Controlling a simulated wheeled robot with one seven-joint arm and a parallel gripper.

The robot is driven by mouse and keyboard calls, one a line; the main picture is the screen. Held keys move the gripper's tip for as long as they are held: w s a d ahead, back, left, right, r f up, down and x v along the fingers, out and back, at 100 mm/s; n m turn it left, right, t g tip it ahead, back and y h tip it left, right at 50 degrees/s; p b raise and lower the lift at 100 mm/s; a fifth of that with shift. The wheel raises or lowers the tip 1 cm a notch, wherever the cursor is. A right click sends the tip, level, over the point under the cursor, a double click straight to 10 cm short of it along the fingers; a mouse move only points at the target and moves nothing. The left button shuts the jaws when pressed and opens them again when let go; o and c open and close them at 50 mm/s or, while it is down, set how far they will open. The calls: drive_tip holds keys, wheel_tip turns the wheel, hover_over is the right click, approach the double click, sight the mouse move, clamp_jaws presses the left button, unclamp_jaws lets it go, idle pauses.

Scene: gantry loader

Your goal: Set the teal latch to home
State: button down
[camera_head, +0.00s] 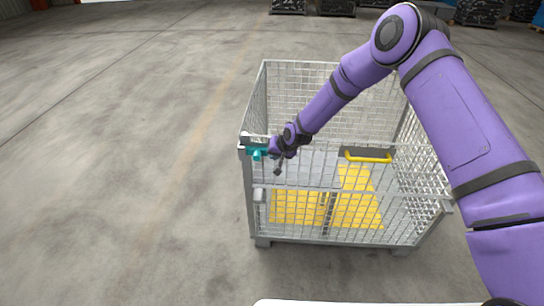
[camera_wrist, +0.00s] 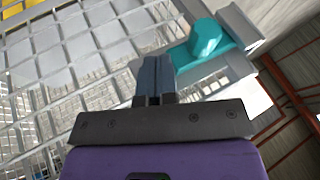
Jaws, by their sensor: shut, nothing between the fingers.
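The teal latch (camera_head: 257,150) sits at the top left corner of the front side of a grey wire-mesh cage (camera_head: 253,215). It has a rounded knob, which also shows in the wrist view as a teal knob (camera_wrist: 205,38) on a teal plate. My gripper (camera_head: 279,168) is just right of the latch in the head view. In the wrist view my gripper (camera_wrist: 154,68) has its dark fingers together, with nothing between them. The fingertips are beside the knob, to its left; whether they touch it I cannot tell.
Yellow panels (camera_head: 298,207) show low in the cage. Open concrete floor (camera_head: 120,190) lies to the left. Dark stacked bins (camera_head: 480,12) stand far back.

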drive_tip(key=v, duration=1)
drive_tip(key=shift+d, duration=0.2)
drive_tip(key=s+d+r+h, duration=0.1)
drive_tip(key=s+d+r, duration=0.4)
drive_tip(key=r, duration=0.5)
drive_tip(key=s+d+r+h, duration=0.2)
drive_tip(key=s+d+r, duration=0.1)
drive_tip(key=d+r, duration=0.5)
drive_tip(key=s+d+r+h, duration=0.1)
drive_tip(key=s+d+r, duration=0.3)
drive_tip(key=r, duration=0.7)
drive_tip(key=s+d+r+t+h, duration=0.1)
drive_tip(key=s+d+r, duration=0.3)
drive_tip(key=s, duration=0.3)
drive_tip(key=s+d+r, duration=0.4)
drive_tip(key=s, duration=0.3)
drive_tip(key=s+d+r, duration=0.1)
drive_tip(key=s+d, duration=0.1)
drive_tip(key=s, duration=0.5)
drive_tip(key=s+d, duration=0.2)
drive_tip(key=s, duration=0.6)
drive_tip(key=shift+s+d+r+m, duration=0.3)
drive_tip(key=shift+d+r+m, duration=0.05)
drive_tip(key=shift+d+m, duration=0.05)
